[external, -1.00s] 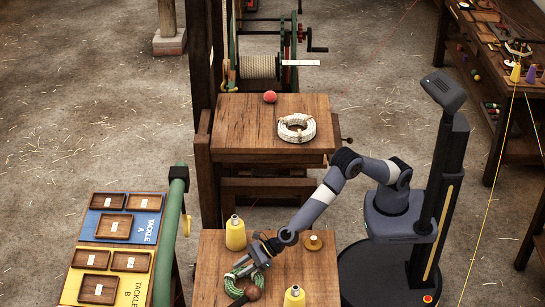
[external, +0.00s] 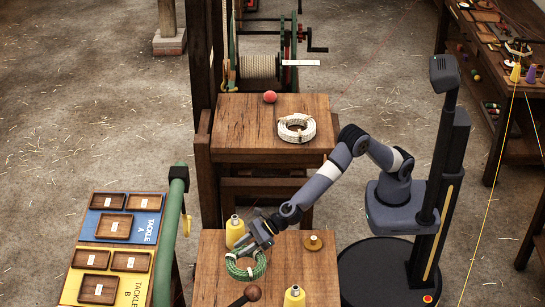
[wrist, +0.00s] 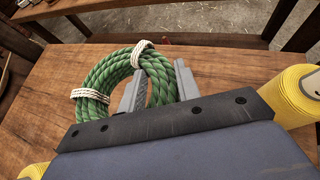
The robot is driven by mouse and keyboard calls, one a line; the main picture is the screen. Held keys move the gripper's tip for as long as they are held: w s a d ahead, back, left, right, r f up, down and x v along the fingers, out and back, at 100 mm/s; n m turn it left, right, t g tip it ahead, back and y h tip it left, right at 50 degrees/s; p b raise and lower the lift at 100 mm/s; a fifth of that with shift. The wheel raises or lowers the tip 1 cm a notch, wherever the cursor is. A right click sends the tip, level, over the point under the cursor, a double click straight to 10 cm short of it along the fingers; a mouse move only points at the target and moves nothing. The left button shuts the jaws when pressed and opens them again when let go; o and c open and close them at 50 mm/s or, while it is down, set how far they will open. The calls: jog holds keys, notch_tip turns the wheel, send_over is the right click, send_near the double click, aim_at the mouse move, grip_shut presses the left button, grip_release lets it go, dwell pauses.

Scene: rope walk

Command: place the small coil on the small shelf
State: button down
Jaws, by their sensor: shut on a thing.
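A green rope coil with white ties (external: 234,270) is at the near wooden table (external: 285,272). My gripper (external: 255,249) is shut on the coil's rim, with one finger on each side of the rope. The wrist view shows the coil (wrist: 95,76) between and left of the fingers (wrist: 158,85). I cannot tell how far the coil is off the tabletop. A white rope coil (external: 284,133) lies on the farther wooden bench (external: 240,125). I cannot pick out for certain which surface is the small shelf.
A red ball (external: 270,97) sits on the far bench. A tackle board with trays (external: 120,258) is at left, beside a green rail (external: 170,225).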

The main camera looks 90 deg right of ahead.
jog(key=s+d+r+n+g+y, duration=0.1)
jog(key=s+d+r+n+y, duration=0.1)
jog(key=s+d+r, duration=0.55)
jog(key=s+d+r+n+g+y, duration=0.1)
jog(key=s+d+r, duration=0.3)
jog(key=s+r, duration=0.5)
jog(key=w+d+r+n+g+y+p, duration=0.1)
jog(key=w+d+r+n, duration=0.1)
jog(key=d+r, duration=0.6)
jog(key=w+d+r+n+g+y+p, duration=0.1)
jog(key=w+d+r+n+g+y, duration=0.15)
jog(key=d+r, duration=0.5)
jog(key=s+d+r+m+t+h+p, duration=0.1)
jog(key=s+d+r+m+t+h, duration=0.1)
jog(key=d, duration=0.9)
jog(key=s+d+r+m+t+h+p, duration=0.1)
jog(key=d+m+p, duration=0.1)
jog(key=d, duration=1)
jog(key=s+d+r+m+t+h+p, duration=0.1)
jog(key=s+d+r+m+t+h, duration=0.1)
jog(key=d, duration=0.9)
notch_tip(320, 180, down, 5)
jog(key=shift+s+f, duration=0.15)
jog(key=shift+f, duration=2.3)
jog(key=c, duration=1)
grip_release()
jog(key=shift+c, duration=0.2)
